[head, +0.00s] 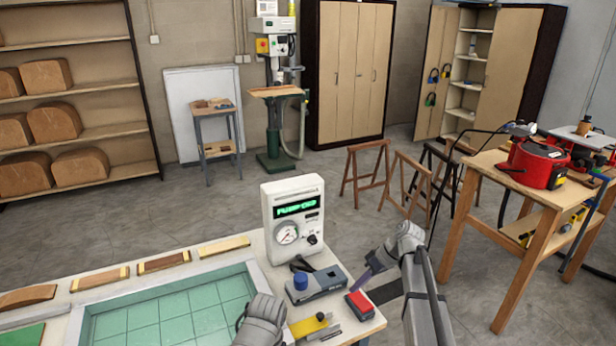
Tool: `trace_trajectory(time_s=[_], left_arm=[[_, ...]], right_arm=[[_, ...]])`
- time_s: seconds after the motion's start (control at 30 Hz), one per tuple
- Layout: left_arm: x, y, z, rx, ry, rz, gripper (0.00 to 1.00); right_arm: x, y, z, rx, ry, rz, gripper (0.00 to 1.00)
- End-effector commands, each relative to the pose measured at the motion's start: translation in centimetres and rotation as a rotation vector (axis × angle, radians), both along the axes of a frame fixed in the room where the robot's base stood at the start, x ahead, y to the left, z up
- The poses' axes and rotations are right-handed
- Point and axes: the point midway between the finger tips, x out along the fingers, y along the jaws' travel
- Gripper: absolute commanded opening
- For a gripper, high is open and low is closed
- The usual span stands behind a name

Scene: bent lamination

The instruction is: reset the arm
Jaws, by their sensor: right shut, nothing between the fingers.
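My right arm comes up from the bottom right of the head view. Its gripper (372,268) is shut and empty, just beyond the right edge of the workbench (345,327), near a red-topped block (359,305). A grey rounded link of my other arm shows at the bottom middle, over the bench's front part. The left gripper's fingers do not show.
The bench carries a teal gridded bed (165,312), a white pump box with gauge (293,218), a grey-blue tool (316,284), a yellow tool (310,326) and curved wooden strips (164,262). A wooden table (535,205) with a red machine (533,165) stands right.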

Motion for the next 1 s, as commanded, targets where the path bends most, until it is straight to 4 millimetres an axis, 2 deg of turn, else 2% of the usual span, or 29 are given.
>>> trace_trajectory(time_s=[0.03, 0.1, 0.23, 0.3, 0.4, 0.5, 0.6, 0.7, 1.0], left_arm=[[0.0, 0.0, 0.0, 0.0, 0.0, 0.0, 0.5], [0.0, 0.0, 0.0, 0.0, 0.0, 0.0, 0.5], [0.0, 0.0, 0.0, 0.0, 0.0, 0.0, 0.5], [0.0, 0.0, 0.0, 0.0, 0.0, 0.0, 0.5], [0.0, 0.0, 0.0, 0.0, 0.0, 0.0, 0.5], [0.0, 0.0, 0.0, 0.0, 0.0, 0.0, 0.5], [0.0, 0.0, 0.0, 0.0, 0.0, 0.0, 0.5], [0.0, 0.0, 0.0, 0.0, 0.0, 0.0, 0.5], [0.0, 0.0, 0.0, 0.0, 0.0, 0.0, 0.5]], right_arm=[[-1.7, 2.0, -0.3, -0.028, 0.027, 0.005, 0.0], [-4.3, 4.8, -1.0, -0.09, 0.079, -0.006, 0.0], [-10.1, 9.6, -2.3, -0.251, 0.166, -0.048, 0.0], [-13.1, 11.4, -2.8, -0.34, 0.192, -0.078, 0.0], [-16.8, 13.1, -3.1, -0.455, 0.203, -0.128, 0.0], [-19.5, 13.9, -3.2, -0.544, 0.194, -0.174, 0.0], [-21.2, 14.3, -3.2, -0.603, 0.179, -0.212, 0.0], [-22.1, 14.4, -3.2, -0.635, 0.167, -0.236, 0.0], [-22.2, 14.5, -3.1, -0.649, 0.162, -0.249, 0.0]])
